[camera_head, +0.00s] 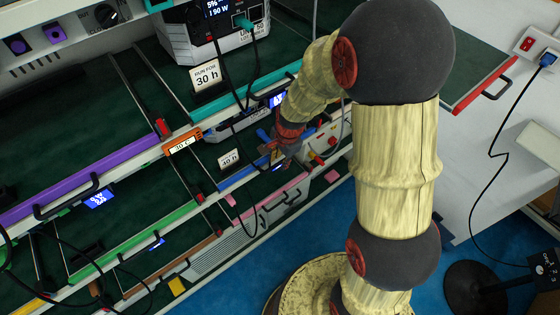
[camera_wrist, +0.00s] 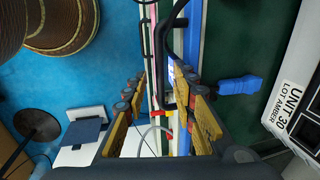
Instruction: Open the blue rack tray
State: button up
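The blue rack tray has a blue front edge (camera_head: 238,178) in the middle of the rack, partly hidden behind my arm and gripper. My gripper (camera_head: 277,149) is at the right part of this edge. In the wrist view the blue edge (camera_wrist: 185,140) runs up and down the picture beside my gripper (camera_wrist: 160,102). The two fingers stand apart, and the gripper is open. A black bar handle (camera_wrist: 164,45) reaches down toward the gap between the fingers. I cannot tell whether a finger touches it. The tray appears level with the rack front.
Purple (camera_head: 85,185), green (camera_head: 150,236) and teal (camera_head: 265,92) tray edges surround it. A labelled unit (camera_wrist: 302,105) and a blue plug (camera_wrist: 240,85) lie close by. Loose black cables hang in front of the rack. A red-edged tray (camera_head: 482,82) is at right. Blue floor (camera_head: 240,285) is open below.

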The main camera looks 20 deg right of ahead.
jog(key=shift+c, duration=1.1)
jog(key=c, duration=0.4)
grip_shut()
